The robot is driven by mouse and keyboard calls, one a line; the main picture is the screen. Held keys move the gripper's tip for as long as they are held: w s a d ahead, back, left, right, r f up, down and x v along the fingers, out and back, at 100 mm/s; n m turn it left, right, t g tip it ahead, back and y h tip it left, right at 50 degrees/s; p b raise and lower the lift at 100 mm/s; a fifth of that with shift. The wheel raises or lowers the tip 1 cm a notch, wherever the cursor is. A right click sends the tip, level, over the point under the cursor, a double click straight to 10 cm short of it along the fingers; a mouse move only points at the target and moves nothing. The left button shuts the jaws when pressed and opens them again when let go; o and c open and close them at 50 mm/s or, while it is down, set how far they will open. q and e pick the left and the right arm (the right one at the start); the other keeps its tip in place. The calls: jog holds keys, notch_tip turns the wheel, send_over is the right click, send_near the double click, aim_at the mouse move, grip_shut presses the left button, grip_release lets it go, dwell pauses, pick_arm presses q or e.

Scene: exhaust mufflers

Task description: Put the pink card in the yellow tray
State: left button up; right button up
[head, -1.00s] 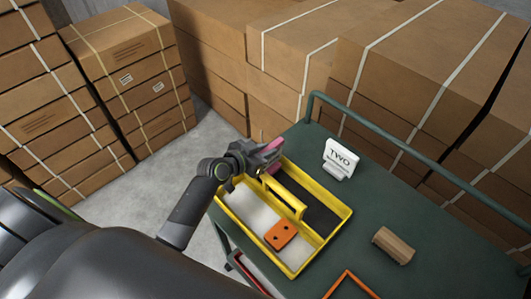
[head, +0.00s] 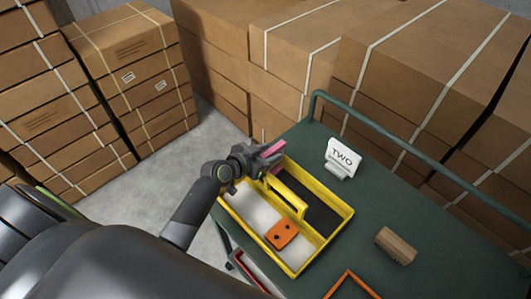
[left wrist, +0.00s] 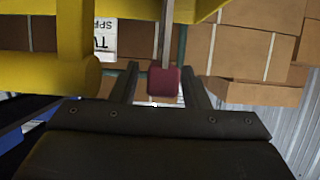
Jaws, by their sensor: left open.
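The yellow tray (head: 295,270) sits on the green cart top, with a handle (head: 287,197) along its middle, a pale compartment on the left and a dark one on the right. My left gripper (head: 270,159) is at the tray's far left corner. The pink card (head: 273,149) shows at its fingers. In the left wrist view, a dark red-pink block (left wrist: 163,82), apparently the card end-on, lies between the two open fingers with gaps beside it. I cannot tell whether the card touches the tray. My right gripper is not in view.
An orange piece with dark holes (head: 281,234) lies in the pale compartment. A white "TWO" sign (head: 342,158) stands on the cart (head: 350,215), near a brown block (head: 395,246) and an orange frame (head: 350,286). A green rail (head: 410,130) and stacked cartons stand behind.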

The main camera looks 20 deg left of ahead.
pick_arm(q)
jog(key=shift+r, duration=0.2)
jog(key=b+v, duration=0.1)
jog(key=v, duration=1.1)
jog(key=shift+b, duration=0.35)
jog(key=shift+f, duration=0.1)
jog(key=shift+s, duration=0.1)
